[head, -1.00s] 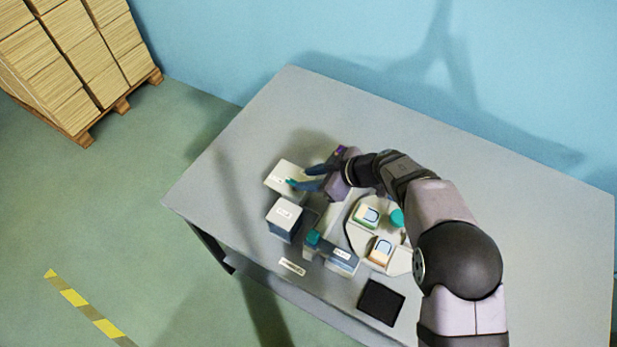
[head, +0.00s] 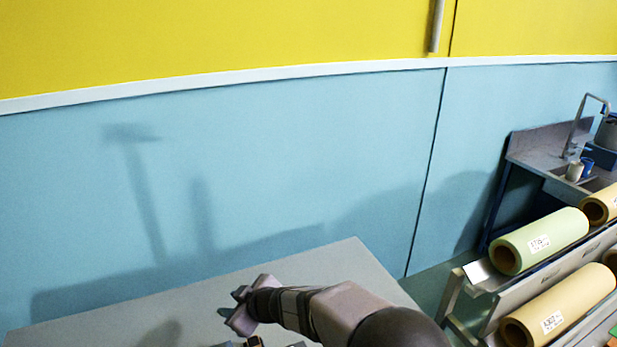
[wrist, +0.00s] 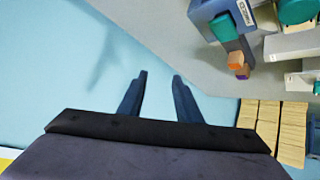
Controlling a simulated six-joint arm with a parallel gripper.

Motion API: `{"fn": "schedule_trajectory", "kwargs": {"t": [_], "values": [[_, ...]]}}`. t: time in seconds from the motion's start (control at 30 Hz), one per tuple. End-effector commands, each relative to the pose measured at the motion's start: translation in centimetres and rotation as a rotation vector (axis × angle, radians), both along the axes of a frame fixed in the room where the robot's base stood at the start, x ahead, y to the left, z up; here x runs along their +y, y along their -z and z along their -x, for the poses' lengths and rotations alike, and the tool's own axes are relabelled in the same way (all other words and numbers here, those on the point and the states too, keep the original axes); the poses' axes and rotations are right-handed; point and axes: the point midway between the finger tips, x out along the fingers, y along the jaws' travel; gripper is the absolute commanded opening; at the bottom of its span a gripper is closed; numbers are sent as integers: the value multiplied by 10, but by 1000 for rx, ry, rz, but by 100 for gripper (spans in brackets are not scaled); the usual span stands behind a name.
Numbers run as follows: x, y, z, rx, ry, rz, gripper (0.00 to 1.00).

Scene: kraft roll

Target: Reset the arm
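My gripper (head: 236,306) shows at the bottom of the head view, at the end of my arm and over the grey table (head: 345,262). In the wrist view my gripper (wrist: 160,77) has its two dark blue fingers apart, with nothing between them. The fingers are set against the blue wall and the table's edge, clear of the objects on the table.
The wrist view shows a labelled blue item (wrist: 215,12), a teal round piece (wrist: 296,10) and a white box (wrist: 292,45) on the table. Stacked tan sheets (wrist: 270,125) stand beyond its edge. A rack with a green roll (head: 540,242) stands right in the head view.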

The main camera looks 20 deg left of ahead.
Motion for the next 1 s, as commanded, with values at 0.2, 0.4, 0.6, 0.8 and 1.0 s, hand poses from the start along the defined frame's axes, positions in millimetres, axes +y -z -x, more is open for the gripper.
{"fn": "schedule_trajectory", "kwargs": {"t": [0.2, 0.4, 0.6, 0.8, 1.0], "values": [[-128, -16, -86, -8, 372, 77, 31], [-263, -16, -112, 52, 692, 187, 31], [-396, -6, -80, 201, 991, 315, 31], [-493, 8, 5, 451, 1236, 418, 31], [-527, 19, 91, 711, 1367, 448, 31]]}}
